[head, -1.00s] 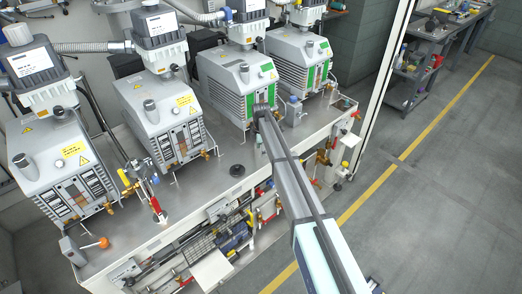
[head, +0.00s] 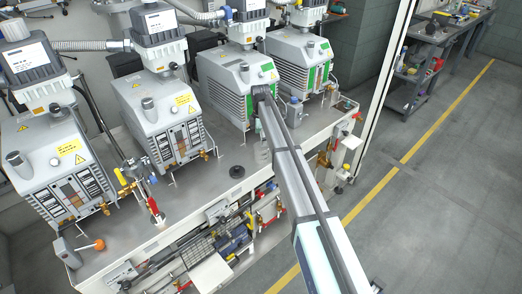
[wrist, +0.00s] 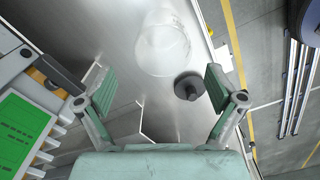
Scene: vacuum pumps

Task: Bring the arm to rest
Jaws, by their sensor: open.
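My gripper (wrist: 160,88) is open in the wrist view, with its two green-padded fingers wide apart and nothing between them that I can see it holding. Beyond the fingers are a clear glass vessel (wrist: 163,45) and a small dark round piece (wrist: 188,87) on the metal bench top. In the head view my arm reaches from the lower right to the front of the green-panelled third pump (head: 235,85). My gripper is hidden behind the arm there, and whether it touches anything cannot be told.
Two grey pumps (head: 160,120) (head: 58,165) stand left on the bench (head: 185,203); another green-panelled pump (head: 303,62) stands right. The dark round piece also shows in the head view (head: 237,171). A lower shelf holds tools. Open floor (head: 440,210) lies right.

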